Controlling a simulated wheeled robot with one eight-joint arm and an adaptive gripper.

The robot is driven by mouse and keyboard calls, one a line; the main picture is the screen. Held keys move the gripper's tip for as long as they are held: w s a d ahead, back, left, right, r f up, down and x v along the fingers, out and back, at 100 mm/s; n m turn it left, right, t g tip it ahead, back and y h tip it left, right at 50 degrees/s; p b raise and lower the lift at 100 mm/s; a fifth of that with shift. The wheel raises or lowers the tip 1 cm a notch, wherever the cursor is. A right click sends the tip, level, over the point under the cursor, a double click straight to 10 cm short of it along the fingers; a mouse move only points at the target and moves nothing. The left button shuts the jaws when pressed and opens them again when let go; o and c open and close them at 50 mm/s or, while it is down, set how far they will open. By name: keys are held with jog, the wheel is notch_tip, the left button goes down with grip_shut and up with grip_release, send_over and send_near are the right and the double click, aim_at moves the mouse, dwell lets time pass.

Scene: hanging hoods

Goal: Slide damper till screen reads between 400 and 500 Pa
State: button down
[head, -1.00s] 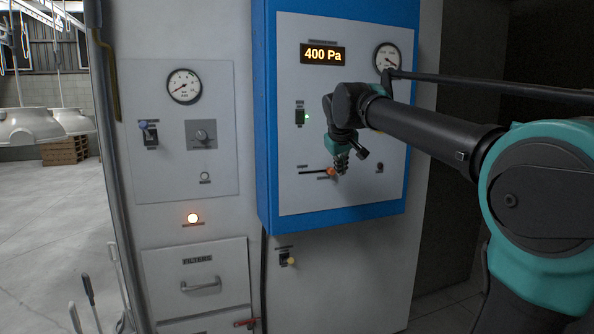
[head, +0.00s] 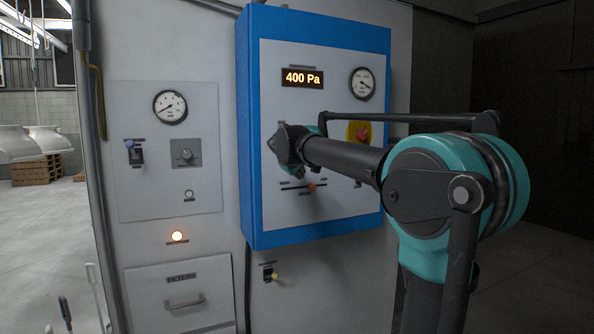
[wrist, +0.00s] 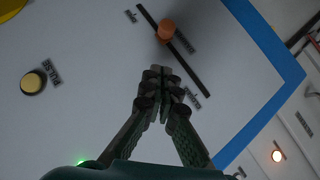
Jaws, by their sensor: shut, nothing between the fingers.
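The screen (head: 303,78) on the blue-edged panel reads 400 Pa. The damper slider has an orange knob (head: 311,187) on a thin dark slot low on that panel. In the wrist view the orange knob (wrist: 166,30) stands on the slot (wrist: 190,70), nearer the slot's upper-left end. My gripper (wrist: 160,72) is shut and empty. Its fingertips are beside the slot and a little apart from the knob in the picture. In the head view my arm's wrist hides most of the gripper above the slider.
A red emergency button (head: 362,133) on a yellow plate sits behind my arm. A round gauge (head: 362,84) is at the panel's upper right. A yellow-tipped switch (head: 272,275) is below the panel. A grey panel with a dial (head: 170,106) and a lit lamp (head: 177,236) are at left.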

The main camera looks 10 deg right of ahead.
aim_at(312, 185)
jog(key=d+f, duration=0.1)
jog(key=w+d+f, duration=0.1)
jog(key=d+f, duration=0.1)
jog(key=shift+w+f, duration=0.2)
jog(key=shift+w, duration=0.2)
jog(key=shift+w+d+f, duration=0.2)
jog(key=shift+d+f, duration=0.1)
jog(key=shift+d, duration=0.45)
jog(key=shift+a, duration=0.1)
jog(key=shift+r, duration=0.1)
